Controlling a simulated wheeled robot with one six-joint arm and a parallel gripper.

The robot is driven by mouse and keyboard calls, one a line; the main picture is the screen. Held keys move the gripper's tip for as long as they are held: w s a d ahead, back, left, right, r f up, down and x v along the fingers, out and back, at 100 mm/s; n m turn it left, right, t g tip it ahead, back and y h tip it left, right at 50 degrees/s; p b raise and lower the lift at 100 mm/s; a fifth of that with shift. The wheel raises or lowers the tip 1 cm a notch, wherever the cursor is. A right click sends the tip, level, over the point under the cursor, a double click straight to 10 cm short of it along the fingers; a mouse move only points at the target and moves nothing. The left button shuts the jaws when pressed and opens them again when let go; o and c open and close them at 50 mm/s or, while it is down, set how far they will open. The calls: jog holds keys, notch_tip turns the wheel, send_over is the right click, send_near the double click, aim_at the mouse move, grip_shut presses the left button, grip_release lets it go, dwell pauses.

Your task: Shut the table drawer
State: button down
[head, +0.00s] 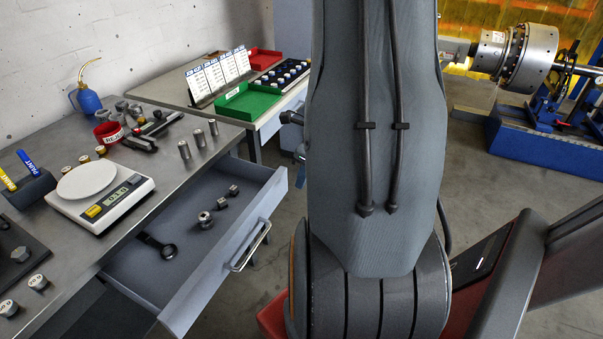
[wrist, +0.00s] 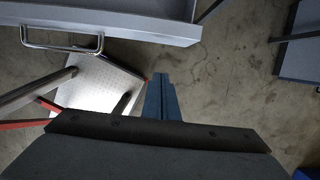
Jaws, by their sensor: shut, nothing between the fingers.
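The table drawer (head: 200,258) is pulled out from the grey workbench (head: 205,120). Its silver bar handle (head: 250,246) is on the front panel, facing right. Inside lie a dark ring-ended tool (head: 158,243) and several metal fittings (head: 206,219). In the wrist view the drawer (wrist: 130,17) crosses the top, with its handle (wrist: 62,44) at the upper left. My gripper (wrist: 160,78) is shut and empty, its blue fingers below and right of the handle, apart from the drawer in the picture. My arm hides much of the middle of the head view.
A second table behind carries a green tray (head: 248,101). A rotor (head: 528,57) on a blue stand (head: 540,150) is at the right. Bare floor (head: 270,200) lies beyond the drawer.

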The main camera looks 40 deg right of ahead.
aim_at(285, 186)
jog(key=shift+w+a+f, duration=0.3)
jog(key=shift+w+f, duration=0.5)
jog(key=shift+w+a+f, duration=0.35)
jog(key=shift+w+f, duration=0.5)
jog(key=shift+w+a+f, duration=0.3)
jog(key=shift+w+f, duration=0.5)
jog(key=shift+w, duration=0.1)
